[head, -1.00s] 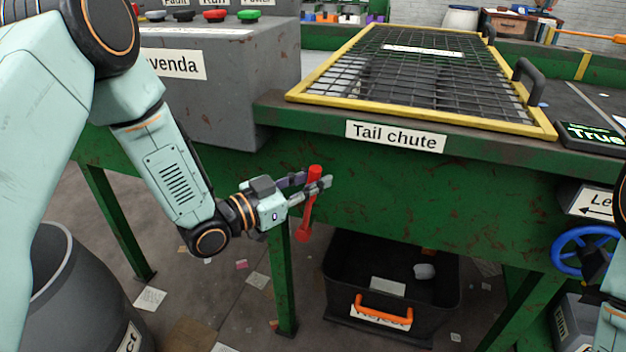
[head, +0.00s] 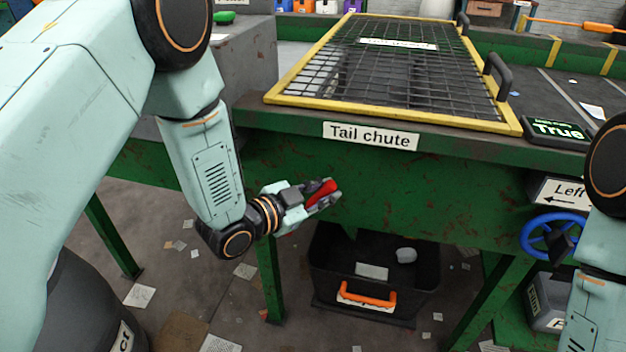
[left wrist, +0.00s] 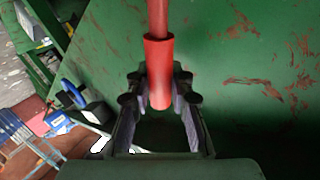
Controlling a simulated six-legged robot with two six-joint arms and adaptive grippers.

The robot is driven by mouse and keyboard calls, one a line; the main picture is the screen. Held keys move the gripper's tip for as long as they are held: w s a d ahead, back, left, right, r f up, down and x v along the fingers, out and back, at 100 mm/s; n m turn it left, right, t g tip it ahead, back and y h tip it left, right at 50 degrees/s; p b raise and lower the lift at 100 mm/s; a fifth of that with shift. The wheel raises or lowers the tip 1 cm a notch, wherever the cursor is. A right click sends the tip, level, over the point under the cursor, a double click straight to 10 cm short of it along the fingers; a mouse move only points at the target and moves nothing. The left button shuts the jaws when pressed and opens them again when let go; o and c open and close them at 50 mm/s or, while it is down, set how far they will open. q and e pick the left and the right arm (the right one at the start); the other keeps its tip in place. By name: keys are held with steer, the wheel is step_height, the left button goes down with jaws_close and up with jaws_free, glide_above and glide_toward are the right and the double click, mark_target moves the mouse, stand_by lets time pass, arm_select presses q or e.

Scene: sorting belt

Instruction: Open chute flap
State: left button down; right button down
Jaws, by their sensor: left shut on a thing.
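A red lever handle (head: 322,191) sticks out at the front of the green tail chute (head: 440,180), below the "Tail chute" label (head: 370,135). My left gripper (head: 325,196) is shut on the red handle. In the left wrist view the handle's red grip (left wrist: 158,70) lies between the two fingers (left wrist: 160,98), and its thinner rod runs up out of the picture. The flap itself cannot be made out. My right arm shows at the right edge, but its gripper is not visible.
A black bin (head: 322,262) with an orange handle (head: 367,295) stands on the floor below the chute. A yellow-framed mesh guard (head: 400,119) covers the top. A blue handwheel (head: 533,236) is at the right. Green table legs (head: 270,285) stand close below my left gripper.

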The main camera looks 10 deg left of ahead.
arm_select(q)
steer(key=shift+s+d+f+y, duration=0.1)
steer(key=shift+d+f+y, duration=0.2)
steer(key=shift+d+f, duration=0.15)
steer(key=shift+m, duration=0.3)
steer(key=c, duration=1.2)
jaws_free()
steer(key=shift+o, duration=0.2)
steer(key=shift+s+a+r, duration=0.2)
steer(key=shift+s+a, duration=0.1)
steer(key=shift+s, duration=0.05)
steer(key=v, duration=1.1)
